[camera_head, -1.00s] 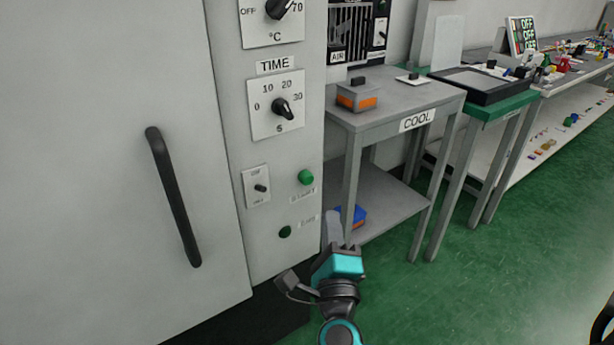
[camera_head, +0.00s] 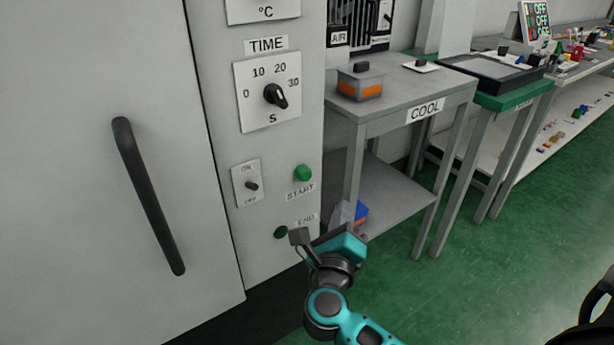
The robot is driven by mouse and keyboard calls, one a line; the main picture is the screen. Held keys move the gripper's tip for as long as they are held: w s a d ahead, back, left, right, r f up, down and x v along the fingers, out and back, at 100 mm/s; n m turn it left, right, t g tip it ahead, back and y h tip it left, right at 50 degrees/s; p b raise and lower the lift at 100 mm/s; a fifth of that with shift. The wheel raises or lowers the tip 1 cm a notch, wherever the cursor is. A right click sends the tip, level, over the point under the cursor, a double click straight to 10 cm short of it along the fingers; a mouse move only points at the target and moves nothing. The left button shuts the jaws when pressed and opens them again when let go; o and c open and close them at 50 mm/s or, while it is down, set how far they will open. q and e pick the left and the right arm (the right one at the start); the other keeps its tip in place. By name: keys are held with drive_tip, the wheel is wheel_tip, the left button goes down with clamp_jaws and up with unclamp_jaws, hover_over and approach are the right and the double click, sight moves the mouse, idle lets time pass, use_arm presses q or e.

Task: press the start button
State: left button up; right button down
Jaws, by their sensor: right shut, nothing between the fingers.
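The start button (camera_head: 303,173) is a round green knob on the grey machine panel, with a START label (camera_head: 300,190) under it. A darker green button (camera_head: 281,232) marked END is lower on the panel, close left of the gripper. My left gripper is not in view.
An ON/OFF switch (camera_head: 251,185) and a TIME dial (camera_head: 274,95) are on the same panel. A door handle (camera_head: 148,196) stands out at the left. A grey COOL table (camera_head: 416,94) stands close on the right, with an orange-banded box (camera_head: 360,82) on top.

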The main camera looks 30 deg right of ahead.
sight(304, 174)
use_arm(q)
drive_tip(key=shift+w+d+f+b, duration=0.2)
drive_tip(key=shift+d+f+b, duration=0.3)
drive_tip(key=shift+b, duration=0.65)
use_arm(e)
drive_tip(key=w, duration=0.8)
drive_tip(key=shift+w+a, duration=0.3)
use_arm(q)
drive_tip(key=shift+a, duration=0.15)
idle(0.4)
use_arm(e)
drive_tip(key=shift+w, duration=0.1)
drive_tip(key=shift+w, duration=0.3)
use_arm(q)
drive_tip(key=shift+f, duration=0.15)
use_arm(e)
drive_tip(key=shift+w+a, duration=0.1)
drive_tip(key=shift+w, duration=0.45)
idle(0.5)
drive_tip(key=shift+s, duration=0.15)
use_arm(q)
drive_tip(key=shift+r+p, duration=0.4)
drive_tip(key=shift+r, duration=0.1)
use_arm(e)
drive_tip(key=shift+s, duration=0.85)
